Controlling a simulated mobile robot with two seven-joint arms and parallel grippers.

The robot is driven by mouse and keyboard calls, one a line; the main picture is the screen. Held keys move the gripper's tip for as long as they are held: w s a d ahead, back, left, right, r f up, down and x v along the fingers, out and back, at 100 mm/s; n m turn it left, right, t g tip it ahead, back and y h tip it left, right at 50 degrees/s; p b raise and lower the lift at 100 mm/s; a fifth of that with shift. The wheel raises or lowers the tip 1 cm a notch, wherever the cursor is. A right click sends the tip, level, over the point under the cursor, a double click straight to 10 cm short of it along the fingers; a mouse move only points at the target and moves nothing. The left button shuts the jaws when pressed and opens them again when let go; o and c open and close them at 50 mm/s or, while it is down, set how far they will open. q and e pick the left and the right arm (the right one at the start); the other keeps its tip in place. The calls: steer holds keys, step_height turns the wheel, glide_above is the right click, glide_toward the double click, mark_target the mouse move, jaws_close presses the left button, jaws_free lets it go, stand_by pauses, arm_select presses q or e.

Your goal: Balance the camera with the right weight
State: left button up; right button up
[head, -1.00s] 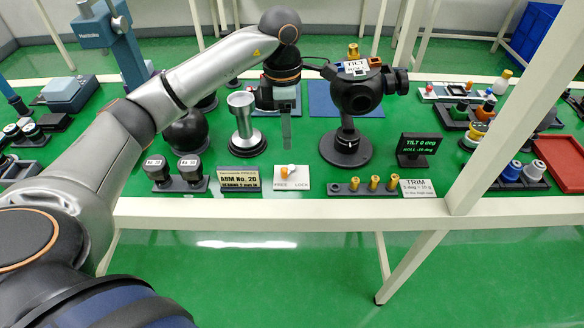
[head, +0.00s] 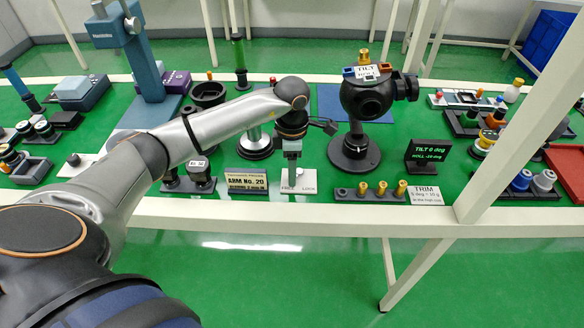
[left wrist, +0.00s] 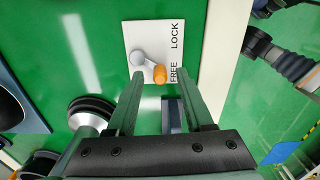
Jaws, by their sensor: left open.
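The dark camera ball (head: 366,98) sits on a round black stand with a TILT label and a brass weight (head: 363,54) on top. A display (head: 428,155) reads TILT 0 deg and a roll value that looks like -20 deg. Brass weights (head: 382,188) stand in a black rack with an empty left slot. My left gripper (head: 292,178) is open, low over the FREE/LOCK plate (head: 309,181). In the left wrist view, the lever's orange knob (left wrist: 160,74) shows between the fingertips (left wrist: 160,71), on the FREE side; contact is unclear. My right gripper is out of view.
A TRIM card (head: 425,195) stands right of the rack. An ARM No. 20 sign (head: 246,181) and two dark-based knobs (head: 200,170) stand left of the plate. A blue mat (head: 350,103) lies behind the stand. A white post (head: 520,125) crosses the right side.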

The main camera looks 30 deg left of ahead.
arm_select(q)
steer(key=shift+c, duration=0.4)
jaws_close()
